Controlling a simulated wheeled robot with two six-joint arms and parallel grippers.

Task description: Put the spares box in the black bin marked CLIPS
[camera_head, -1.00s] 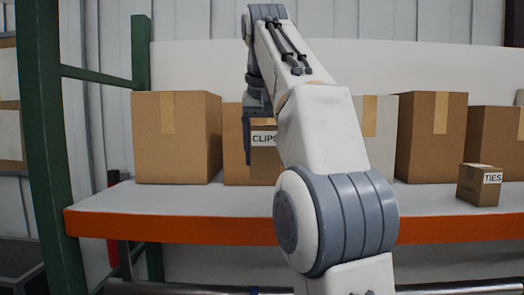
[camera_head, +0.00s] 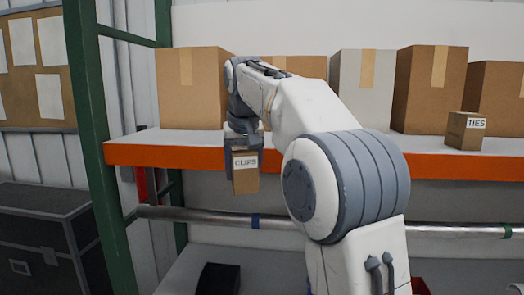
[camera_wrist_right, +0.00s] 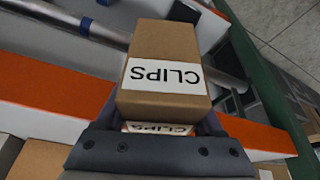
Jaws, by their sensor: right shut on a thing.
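My right gripper (camera_head: 243,145) is shut on a small brown cardboard box (camera_head: 246,182) with a white CLIPS label. The box hangs below the gripper, in front of the shelf's orange edge. In the right wrist view the box (camera_wrist_right: 163,45) sits between the fingers (camera_wrist_right: 160,128), its CLIPS label upside down. A black bin (camera_head: 218,279) shows partly at the bottom of the head view, on the lower level; no marking on it is readable. My left gripper is not in view.
A small box marked TIES (camera_head: 465,131) stands on the upper shelf (camera_head: 300,150), before several large cartons. A green post (camera_head: 95,150) is on the left. A metal bar (camera_head: 190,214) runs below the shelf. A red object (camera_head: 420,286) shows partly at bottom right.

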